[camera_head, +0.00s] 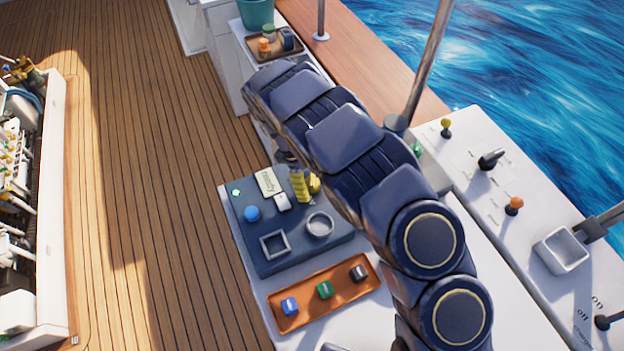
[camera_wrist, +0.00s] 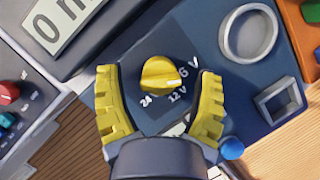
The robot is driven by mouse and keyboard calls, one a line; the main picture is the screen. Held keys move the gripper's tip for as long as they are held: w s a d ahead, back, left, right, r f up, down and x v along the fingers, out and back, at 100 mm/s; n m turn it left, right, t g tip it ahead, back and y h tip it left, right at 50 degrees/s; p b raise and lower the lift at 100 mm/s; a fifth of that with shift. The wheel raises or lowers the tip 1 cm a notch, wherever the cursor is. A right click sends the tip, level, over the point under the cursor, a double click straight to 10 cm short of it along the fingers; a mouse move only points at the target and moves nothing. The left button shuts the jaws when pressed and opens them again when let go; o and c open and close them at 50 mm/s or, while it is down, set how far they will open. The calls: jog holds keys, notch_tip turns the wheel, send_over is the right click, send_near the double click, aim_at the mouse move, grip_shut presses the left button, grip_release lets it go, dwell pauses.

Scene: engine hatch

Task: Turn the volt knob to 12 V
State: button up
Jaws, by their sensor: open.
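The yellow volt knob (camera_wrist: 160,74) sits on a dark blue panel (camera_wrist: 238,92), with the labels 24, 12 V and 6 V printed around it. Its white pointer mark seems to face between 6 V and 12 V; the exact setting is hard to tell. My gripper (camera_wrist: 158,80) is open, one yellow finger on each side of the knob, with visible gaps. In the head view, the gripper (camera_head: 300,185) is over the panel's right back part, and the knob (camera_head: 315,184) shows partly behind it.
An orange tray (camera_head: 340,299) with blue, green and black blocks lies in front. Levers stand on the right console (camera_head: 475,205).

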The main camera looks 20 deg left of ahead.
jog(key=shift+d+f, duration=0.1)
jog(key=shift+f, duration=0.05)
jog(key=c, duration=1.1)
jog(key=shift+m, duration=0.3)
jog(key=m+g, duration=0.2)
jog(key=m, duration=0.3)
jog(key=m+g+y, duration=0.1)
jog(key=m, duration=0.2)
jog(key=m+g+y, duration=0.1)
jog(key=m, duration=0.2)
